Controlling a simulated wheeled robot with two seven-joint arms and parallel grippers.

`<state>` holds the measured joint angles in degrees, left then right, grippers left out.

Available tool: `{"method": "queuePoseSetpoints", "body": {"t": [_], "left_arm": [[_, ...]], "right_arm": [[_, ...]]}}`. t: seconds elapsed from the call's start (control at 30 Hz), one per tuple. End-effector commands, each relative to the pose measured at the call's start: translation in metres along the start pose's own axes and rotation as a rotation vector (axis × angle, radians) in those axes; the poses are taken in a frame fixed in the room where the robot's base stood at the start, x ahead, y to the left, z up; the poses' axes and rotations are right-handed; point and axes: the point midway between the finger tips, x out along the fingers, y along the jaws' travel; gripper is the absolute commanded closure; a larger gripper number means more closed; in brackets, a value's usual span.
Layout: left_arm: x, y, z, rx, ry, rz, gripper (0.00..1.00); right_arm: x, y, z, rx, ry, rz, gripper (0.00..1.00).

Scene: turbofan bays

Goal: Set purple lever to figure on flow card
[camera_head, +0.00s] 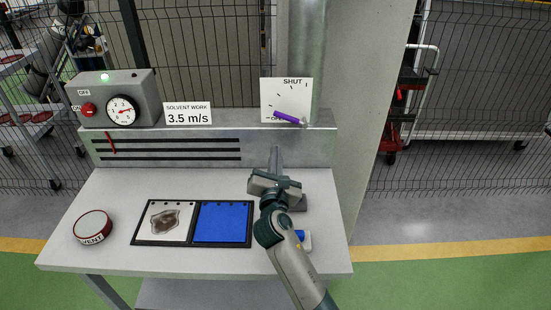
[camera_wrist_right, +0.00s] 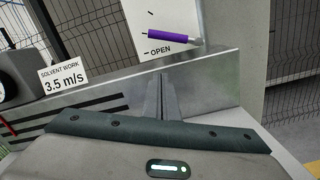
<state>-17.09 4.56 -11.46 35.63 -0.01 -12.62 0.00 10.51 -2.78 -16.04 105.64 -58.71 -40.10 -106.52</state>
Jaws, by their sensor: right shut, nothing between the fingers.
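The purple lever (camera_head: 289,117) is on a white plate (camera_head: 272,92) marked SHUT at the top and OPEN at the bottom. It points left and slightly up, just above OPEN; ticks show on the plate's left side. The lever also shows in the right wrist view (camera_wrist_right: 172,38). The flow card (camera_head: 188,114) reads "SOLVENT WORK 3.5 m/s"; it also shows in the wrist view (camera_wrist_right: 64,78). My right gripper (camera_head: 275,150) is shut and empty, below the lever and apart from it. Its fingers (camera_wrist_right: 162,80) point toward the plate. My left gripper is out of view.
A grey box with a dial gauge (camera_head: 123,110), red knob and lit green lamp stands left of the card. A slotted metal panel (camera_head: 265,145) backs the bench. A blue pad (camera_head: 222,222), stained white pad (camera_head: 165,222) and round red-sided VENT item (camera_head: 93,226) lie on the bench.

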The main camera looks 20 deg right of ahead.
Motion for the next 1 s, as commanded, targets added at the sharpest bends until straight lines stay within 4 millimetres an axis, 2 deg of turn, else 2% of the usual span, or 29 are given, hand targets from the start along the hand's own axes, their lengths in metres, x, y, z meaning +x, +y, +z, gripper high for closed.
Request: {"method": "queuePoseSetpoints", "body": {"t": [0.33, 0.4, 0.6, 1.0], "left_arm": [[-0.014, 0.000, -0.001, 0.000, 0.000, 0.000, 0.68], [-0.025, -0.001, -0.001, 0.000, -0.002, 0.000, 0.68], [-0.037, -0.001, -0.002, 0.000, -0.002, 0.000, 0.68], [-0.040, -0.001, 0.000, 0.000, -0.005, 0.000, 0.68]], "right_arm": [[0.064, 0.001, 0.003, -0.001, -0.001, 0.000, 1.00], [0.064, 0.002, 0.016, 0.001, -0.001, 0.001, 1.00], [0.069, 0.001, 0.034, 0.000, 0.000, 0.000, 1.00], [0.070, 0.000, 0.039, 0.000, 0.000, 0.000, 1.00]]}}
